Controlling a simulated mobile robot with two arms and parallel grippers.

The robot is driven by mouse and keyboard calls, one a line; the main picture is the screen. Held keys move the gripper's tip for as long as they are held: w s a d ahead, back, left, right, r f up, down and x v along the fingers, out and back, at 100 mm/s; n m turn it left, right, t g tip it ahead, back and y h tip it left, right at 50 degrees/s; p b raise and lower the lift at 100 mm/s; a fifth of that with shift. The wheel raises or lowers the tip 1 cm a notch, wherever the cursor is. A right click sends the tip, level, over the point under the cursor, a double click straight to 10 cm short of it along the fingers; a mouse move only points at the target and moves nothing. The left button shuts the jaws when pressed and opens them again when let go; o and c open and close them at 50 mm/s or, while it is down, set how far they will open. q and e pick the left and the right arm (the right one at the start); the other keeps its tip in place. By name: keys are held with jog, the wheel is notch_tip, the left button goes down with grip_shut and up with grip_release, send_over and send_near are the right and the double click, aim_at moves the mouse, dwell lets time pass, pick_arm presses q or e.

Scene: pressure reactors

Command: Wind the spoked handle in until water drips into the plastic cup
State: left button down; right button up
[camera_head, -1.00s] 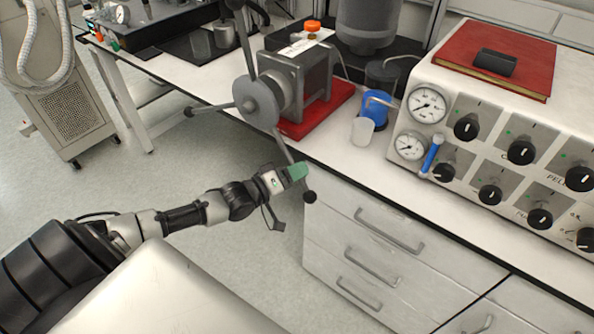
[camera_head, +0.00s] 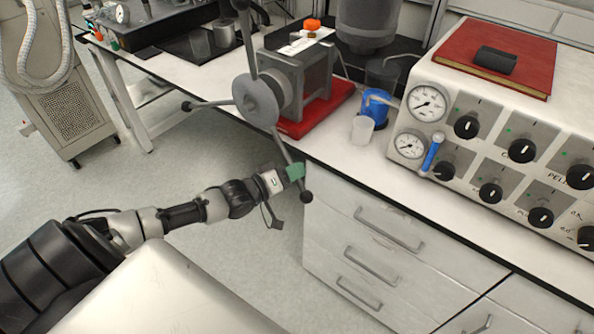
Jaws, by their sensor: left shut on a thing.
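The spoked handle (camera_head: 256,100) is a grey hub with long rods ending in dark knobs, on the front of a grey press block that sits on a red base. My left gripper (camera_head: 295,172), with green fingertips, is shut on the lower spoke of the handle, just above its dark end knob. The plastic cup (camera_head: 362,131) is small and translucent white and stands upright on the bench, right of the red base, in front of a blue container. I cannot make out any water in it. My right gripper does not show.
A white control panel (camera_head: 500,140) with gauges and black knobs stands at the right, with a red book (camera_head: 500,55) on top. White drawers (camera_head: 375,240) are below the bench edge. Open floor lies left of the bench.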

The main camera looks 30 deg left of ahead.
pick_arm(q)
jog(key=a+f+m, duration=0.1)
jog(key=a+f, duration=0.1)
jog(key=a+f+m+b, duration=0.1)
jog(key=a+m, duration=0.1)
jog(key=shift+w+a+f+g+y, duration=0.15)
jog(key=shift+a+f+g+y, duration=0.05)
jog(key=shift+f+g+y, duration=0.2)
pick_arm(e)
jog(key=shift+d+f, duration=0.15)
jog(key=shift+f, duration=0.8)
pick_arm(q)
jog(key=c, duration=1.1)
grip_release()
jog(key=p+v, duration=0.1)
jog(key=v, duration=0.9)
jog(key=shift+s+a, duration=0.15)
jog(key=shift+s, duration=0.2)
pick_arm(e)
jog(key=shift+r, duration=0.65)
